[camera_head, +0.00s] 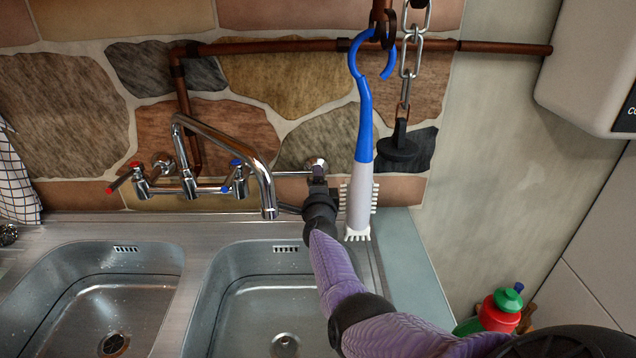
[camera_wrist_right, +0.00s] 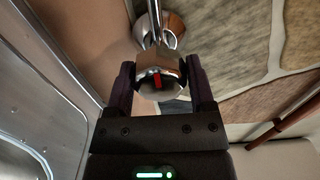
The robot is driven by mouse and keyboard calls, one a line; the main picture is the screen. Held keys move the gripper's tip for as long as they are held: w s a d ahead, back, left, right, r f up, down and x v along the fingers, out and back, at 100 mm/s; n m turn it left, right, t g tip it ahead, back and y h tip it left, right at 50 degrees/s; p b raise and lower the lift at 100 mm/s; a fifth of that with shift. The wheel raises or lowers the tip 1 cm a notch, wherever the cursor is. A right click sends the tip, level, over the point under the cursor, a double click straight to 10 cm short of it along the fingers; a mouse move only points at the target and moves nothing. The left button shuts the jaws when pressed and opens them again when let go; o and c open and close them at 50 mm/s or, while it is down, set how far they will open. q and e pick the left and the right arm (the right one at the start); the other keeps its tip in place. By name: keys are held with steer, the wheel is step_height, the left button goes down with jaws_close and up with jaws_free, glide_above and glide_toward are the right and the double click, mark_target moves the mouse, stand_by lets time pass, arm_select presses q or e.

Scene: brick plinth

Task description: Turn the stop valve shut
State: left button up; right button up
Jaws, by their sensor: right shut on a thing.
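The stop valve (camera_head: 316,163) is a small chrome fitting on the stone wall, right of the tap. In the right wrist view its chrome knob (camera_wrist_right: 165,89) carries a short red mark that runs roughly up and down the picture. My right gripper (camera_head: 317,182) is shut on the knob, with one dark finger on either side; the fingers also show in the wrist view (camera_wrist_right: 160,72). In the head view the gripper and wrist hide most of the knob. My left gripper is in neither view.
A chrome tap (camera_head: 230,145) with red and blue handles is left of the valve. Steel sinks (camera_head: 190,290) lie below.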

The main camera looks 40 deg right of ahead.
steer(key=shift+f, duration=0.1)
steer(key=o, duration=1.2)
steer(key=shift+a, duration=0.1)
steer(key=p+v, duration=0.6)
steer(key=v, duration=0.4)
